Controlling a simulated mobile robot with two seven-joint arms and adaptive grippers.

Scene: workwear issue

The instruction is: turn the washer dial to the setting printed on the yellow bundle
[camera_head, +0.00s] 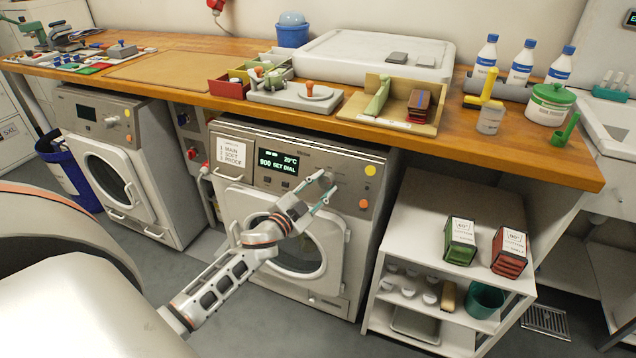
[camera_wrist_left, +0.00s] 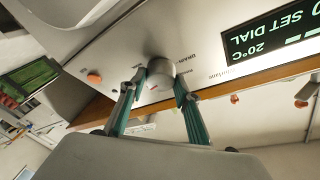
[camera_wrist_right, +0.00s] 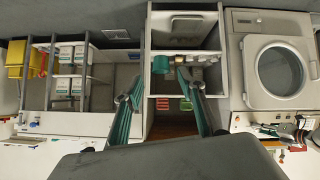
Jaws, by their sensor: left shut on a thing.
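The washer (camera_head: 285,225) with a lit display (camera_head: 278,162) reading "20°C" and "SET DIAL" stands in the middle of the head view. Its round grey dial (camera_wrist_left: 161,72) sits on the panel beside the display. My left gripper (camera_head: 320,190) is shut on the dial (camera_head: 327,179), one finger on each side; it also shows in the left wrist view (camera_wrist_left: 158,86). I cannot make out a yellow bundle. A green bundle (camera_head: 460,241) and a red bundle (camera_head: 509,251) stand on the white shelf unit. My right gripper (camera_wrist_right: 160,85) is open and empty.
A wooden counter (camera_head: 400,142) runs above the washer, holding trays, bottles and tools. A card (camera_head: 231,152) with "MAIN SOFT PROOF" is on the washer's panel. Another washer (camera_head: 115,160) stands at left. The white shelf unit (camera_head: 420,233) stands close on the right.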

